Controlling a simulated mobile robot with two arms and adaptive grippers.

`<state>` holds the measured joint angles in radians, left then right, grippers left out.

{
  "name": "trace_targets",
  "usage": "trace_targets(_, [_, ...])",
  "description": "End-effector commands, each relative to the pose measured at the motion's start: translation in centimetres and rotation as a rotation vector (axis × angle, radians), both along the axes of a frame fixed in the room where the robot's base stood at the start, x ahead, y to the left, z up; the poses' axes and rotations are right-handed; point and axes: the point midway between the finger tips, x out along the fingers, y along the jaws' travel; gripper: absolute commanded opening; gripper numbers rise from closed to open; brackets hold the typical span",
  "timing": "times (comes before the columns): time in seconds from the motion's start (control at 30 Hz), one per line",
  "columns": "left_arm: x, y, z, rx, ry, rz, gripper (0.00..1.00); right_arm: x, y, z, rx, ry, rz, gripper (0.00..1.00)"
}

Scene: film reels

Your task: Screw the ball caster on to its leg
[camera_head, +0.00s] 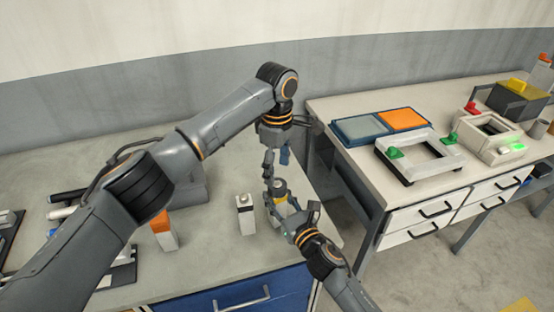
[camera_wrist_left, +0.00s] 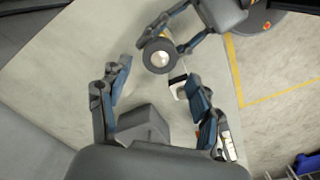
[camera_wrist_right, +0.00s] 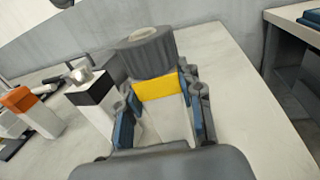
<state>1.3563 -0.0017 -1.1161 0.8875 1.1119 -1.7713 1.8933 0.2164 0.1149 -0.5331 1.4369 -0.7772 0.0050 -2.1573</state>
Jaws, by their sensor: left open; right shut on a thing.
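The ball caster (camera_head: 279,186) is a dark grey round cup with a pale ball in its top. It sits on top of a white leg with a yellow band (camera_wrist_right: 160,87); I cannot tell how tightly they are joined. The caster also shows in the right wrist view (camera_wrist_right: 147,55) and, from above, in the left wrist view (camera_wrist_left: 160,56). My right gripper (camera_wrist_right: 165,98) is shut on the leg, below the caster, holding it upright. My left gripper (camera_head: 276,160) is open and empty, pointing down above the caster, with its fingers apart from it.
A white post with a black band and silver ball (camera_head: 245,214) stands close left of the leg. An orange-topped post (camera_head: 163,232) stands farther left. The right-hand table carries a blue tray (camera_head: 363,130) and a white frame (camera_head: 418,157).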

Motion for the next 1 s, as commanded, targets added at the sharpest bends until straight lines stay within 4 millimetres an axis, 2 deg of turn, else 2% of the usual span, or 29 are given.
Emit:
trace_targets(0.1, [-0.1,0.1,-2.1,0.002,0.004,0.0,0.64,0.0,-0.1,-0.1,-0.002,0.001,-0.002,0.0])
trace_targets(0.33, [-0.1,0.0,-5.0,0.001,0.003,0.0,0.64,0.0,-0.1,-0.1,-0.002,0.001,-0.001,0.0])
trace_targets(0.5, [0.0,0.0,-5.8,0.0,0.001,-0.001,0.64,0.0,-0.1,-0.1,-0.001,0.002,-0.001,0.0])
trace_targets(0.77, [0.0,0.0,-5.9,0.0,0.001,-0.001,0.64,0.0,-0.1,-0.1,0.0,0.001,-0.001,0.0])
trace_targets(1.0, [-0.1,0.0,-5.9,0.0,0.001,-0.001,0.15,0.0,-0.1,-0.1,0.0,0.001,-0.001,0.0])
